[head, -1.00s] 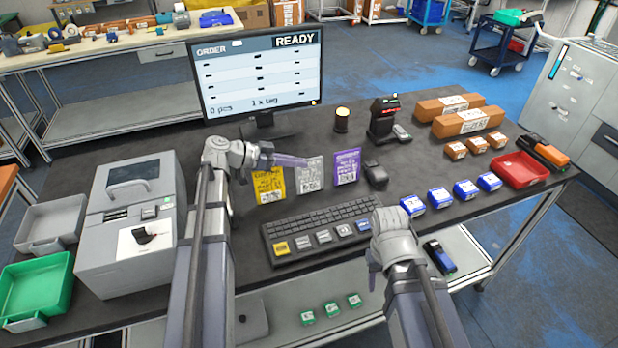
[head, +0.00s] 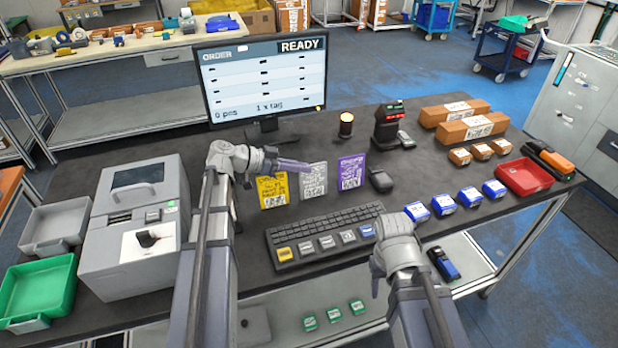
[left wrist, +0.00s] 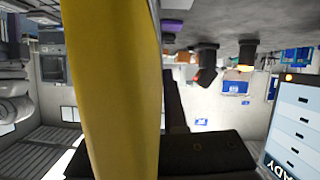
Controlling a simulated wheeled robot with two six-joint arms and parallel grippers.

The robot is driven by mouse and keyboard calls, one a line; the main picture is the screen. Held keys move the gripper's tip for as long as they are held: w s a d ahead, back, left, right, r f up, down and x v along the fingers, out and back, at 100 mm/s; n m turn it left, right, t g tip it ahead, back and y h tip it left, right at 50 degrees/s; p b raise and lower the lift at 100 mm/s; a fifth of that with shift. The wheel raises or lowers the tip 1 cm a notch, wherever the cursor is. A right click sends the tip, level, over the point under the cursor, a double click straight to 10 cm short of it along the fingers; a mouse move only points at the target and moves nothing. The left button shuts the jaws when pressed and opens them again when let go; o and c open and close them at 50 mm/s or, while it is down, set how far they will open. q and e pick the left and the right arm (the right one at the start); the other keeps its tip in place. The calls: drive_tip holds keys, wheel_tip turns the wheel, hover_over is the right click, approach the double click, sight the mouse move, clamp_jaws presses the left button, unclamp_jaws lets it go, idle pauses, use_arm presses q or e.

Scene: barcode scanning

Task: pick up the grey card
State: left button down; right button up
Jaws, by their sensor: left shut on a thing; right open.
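The grey card (head: 314,181) stands upright on the dark bench, between the yellow card (head: 272,191) and the purple card (head: 351,171). My left gripper (head: 301,166) reaches in from the left, its fingers at the grey card's upper left edge and shut on it. In the left wrist view a tall yellow surface (left wrist: 110,90), probably the yellow card, fills much of the picture close to the lens. The grey card cannot be made out there. My right gripper (head: 378,272) is open above the bench's front edge, right of the keyboard.
A keyboard (head: 325,234) lies in front of the cards. A monitor (head: 265,85) stands behind them. A black mouse-like device (head: 380,180) lies right of the purple card. Several blue boxes and a red tray (head: 523,178) are further right; a grey machine (head: 135,228) stands left.

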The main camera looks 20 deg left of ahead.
use_arm(q)
wheel_tip(320, 180, up, 10)
drive_tip(key=p, duration=1)
